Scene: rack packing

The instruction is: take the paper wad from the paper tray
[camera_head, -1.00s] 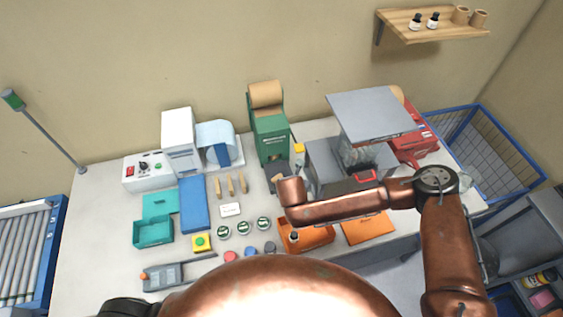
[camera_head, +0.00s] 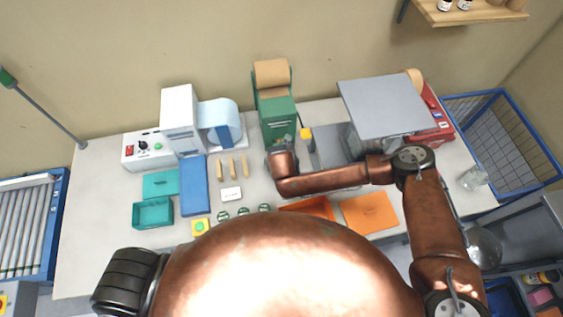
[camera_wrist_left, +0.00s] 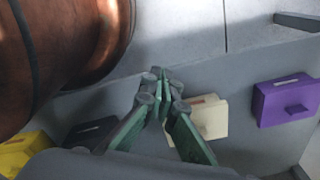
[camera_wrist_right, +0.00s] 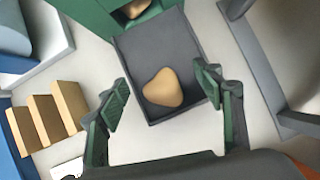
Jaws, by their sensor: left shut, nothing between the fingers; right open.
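The paper wad (camera_wrist_right: 162,88), a tan rounded lump, lies in the dark grey paper tray (camera_wrist_right: 136,58) in the right wrist view. The tray sits below the green paper dispenser (camera_head: 278,118). My right gripper (camera_wrist_right: 160,76) is open, with its fingers on either side of the wad and apart from it. In the head view my right arm covers most of the tray, and I cannot make out the wad. My left gripper (camera_wrist_left: 161,80) is shut and empty in the left wrist view, away from the tray.
Wooden blocks (camera_wrist_right: 48,118) lie left of the tray. A grey metal frame (camera_wrist_right: 262,65) stands close on its right. Purple (camera_wrist_left: 286,100) and cream (camera_wrist_left: 209,118) boxes are near my left gripper.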

